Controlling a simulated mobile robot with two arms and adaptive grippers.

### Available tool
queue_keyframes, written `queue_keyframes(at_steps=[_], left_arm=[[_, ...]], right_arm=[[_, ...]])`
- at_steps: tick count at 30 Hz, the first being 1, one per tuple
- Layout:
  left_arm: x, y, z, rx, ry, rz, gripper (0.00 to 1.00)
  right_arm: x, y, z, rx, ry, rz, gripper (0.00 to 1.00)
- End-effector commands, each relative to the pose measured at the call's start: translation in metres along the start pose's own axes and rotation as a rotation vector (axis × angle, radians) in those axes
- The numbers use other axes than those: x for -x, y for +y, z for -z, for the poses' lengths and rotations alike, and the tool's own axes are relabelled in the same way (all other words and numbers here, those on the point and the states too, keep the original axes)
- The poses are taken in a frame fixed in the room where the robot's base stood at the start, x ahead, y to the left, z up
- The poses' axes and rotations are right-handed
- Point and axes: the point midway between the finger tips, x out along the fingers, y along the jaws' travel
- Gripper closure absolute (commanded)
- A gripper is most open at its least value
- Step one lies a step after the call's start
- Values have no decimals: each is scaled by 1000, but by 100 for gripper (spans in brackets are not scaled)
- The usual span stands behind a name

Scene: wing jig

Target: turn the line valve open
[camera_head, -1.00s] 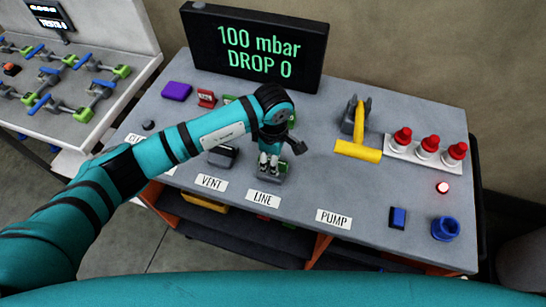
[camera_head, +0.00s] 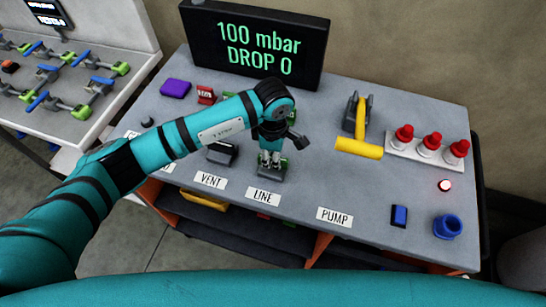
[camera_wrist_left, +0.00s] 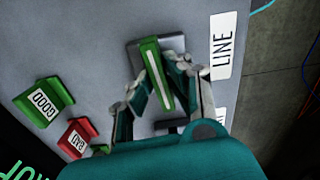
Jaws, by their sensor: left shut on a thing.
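The line valve (camera_head: 272,176) stands behind the LINE label (camera_head: 263,197) on the grey bench. In the left wrist view its green bar handle (camera_wrist_left: 152,62) sits over a grey base, roughly parallel to the LINE lettering. My left gripper (camera_head: 269,158) is over the valve, shut on the handle; in the wrist view its fingers (camera_wrist_left: 160,78) lie on either side of the bar. In the head view the gripper and wrist hide most of the handle. My right gripper is in no view.
The dark vent valve (camera_head: 222,153) is close on the left. A yellow pump handle (camera_head: 359,148) and red-capped white pieces (camera_head: 428,143) stand to the right. The display (camera_head: 256,48) reads 100 mbar, DROP 0. The bench front around the PUMP label (camera_head: 334,216) is clear.

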Motion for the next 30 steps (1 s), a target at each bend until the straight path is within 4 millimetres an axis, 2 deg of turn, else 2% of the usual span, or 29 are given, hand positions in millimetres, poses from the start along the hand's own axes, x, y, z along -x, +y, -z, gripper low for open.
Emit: queue_keyframes(at_steps=[30], left_arm=[[-3,1,0,923,-2,-5,100]], right_arm=[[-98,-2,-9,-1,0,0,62]])
